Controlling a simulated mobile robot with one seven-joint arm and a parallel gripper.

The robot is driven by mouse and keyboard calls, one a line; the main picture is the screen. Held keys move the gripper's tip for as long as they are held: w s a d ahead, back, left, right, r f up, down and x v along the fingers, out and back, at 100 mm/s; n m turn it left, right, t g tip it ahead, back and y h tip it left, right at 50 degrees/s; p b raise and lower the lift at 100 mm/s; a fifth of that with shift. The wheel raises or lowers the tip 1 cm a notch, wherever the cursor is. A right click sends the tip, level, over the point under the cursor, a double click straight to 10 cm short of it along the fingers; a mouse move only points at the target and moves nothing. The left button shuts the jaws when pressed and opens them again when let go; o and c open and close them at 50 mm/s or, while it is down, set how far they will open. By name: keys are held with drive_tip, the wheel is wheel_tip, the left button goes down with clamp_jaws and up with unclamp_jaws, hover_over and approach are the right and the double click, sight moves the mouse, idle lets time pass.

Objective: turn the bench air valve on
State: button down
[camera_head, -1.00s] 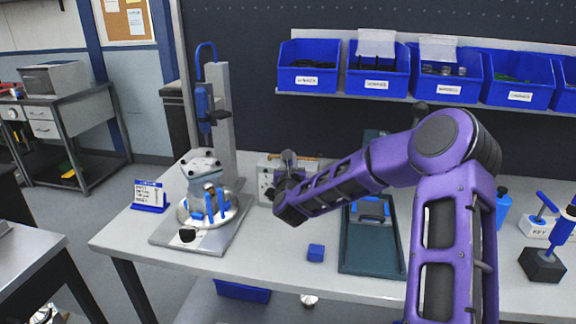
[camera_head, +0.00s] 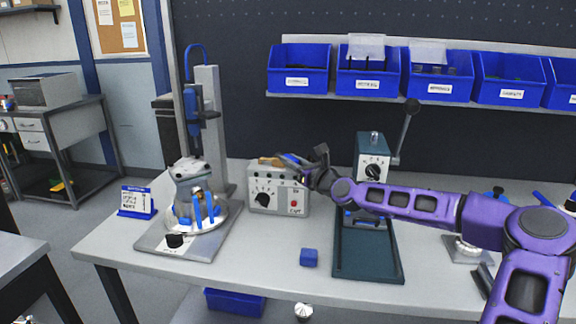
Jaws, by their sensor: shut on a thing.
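A grey control box (camera_head: 262,188) with a dark knob and a red button stands at the back of the bench. A brass-coloured fitting (camera_head: 268,161) shows along its top edge and looks like part of the air valve. My gripper (camera_head: 294,161) is at the top right of the box, reaching in from the right. Its jaws are shut on a small part there, which looks like the valve handle. The fingers hide most of that part, so I cannot tell its angle.
A press stand (camera_head: 212,130) with a round fixture (camera_head: 196,208) is left of the box. A blue block (camera_head: 309,257) lies in front. A dark green arbor base (camera_head: 368,262) stands right, under my arm. Blue bins (camera_head: 365,85) hang behind.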

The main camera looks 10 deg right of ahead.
drive_tip(key=shift+w+d+n+g+y+b, duration=0.15)
drive_tip(key=shift+d+n+g+y+b, duration=0.4)
drive_tip(key=shift+y, duration=0.35)
drive_tip(key=shift+a+n, duration=0.15)
drive_tip(key=shift+n, duration=0.1)
drive_tip(key=c, duration=0.7)
unclamp_jaws()
drive_tip(key=shift+c, duration=0.2)
drive_tip(key=p+v, duration=0.1)
drive_tip(key=v, duration=1.6)
drive_tip(key=shift+d, duration=0.3)
drive_tip(key=shift+f, duration=0.15)
drive_tip(key=shift+c, duration=0.3)
